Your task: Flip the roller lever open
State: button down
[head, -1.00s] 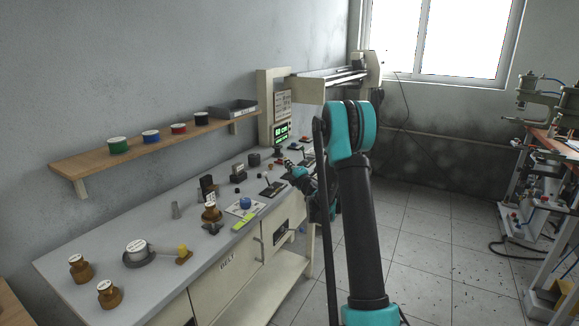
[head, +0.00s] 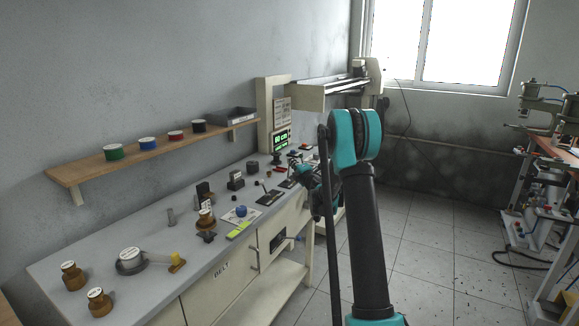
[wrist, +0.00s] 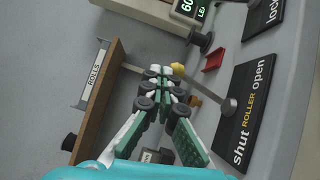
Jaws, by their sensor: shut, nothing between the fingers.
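The roller lever (wrist: 205,90) is a thin grey rod with a yellow knob. It rises from a black plate (wrist: 247,130) lettered shut, ROLLER, open in the wrist view. Its rod slants toward the upper left of that view. My gripper (wrist: 160,74) has teal and white fingers with dark joints; it is shut and empty. The fingertips appear right beside the knob; I cannot tell whether they touch it. In the head view the black plate (head: 270,198) lies on the bench, with my gripper (head: 301,169) to its upper right, small and partly hidden by my arm.
Another black plate (wrist: 262,18), lettered lock, lies beyond the roller plate. A red block (wrist: 213,60) and a dark knob (wrist: 202,40) are near the lever. The display (head: 281,141) stands behind. A wooden shelf (head: 120,165) runs along the wall.

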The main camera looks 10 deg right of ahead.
jog(key=shift+w+d, duration=0.45)
jog(key=shift+w, duration=0.15)
dwell(0.4)
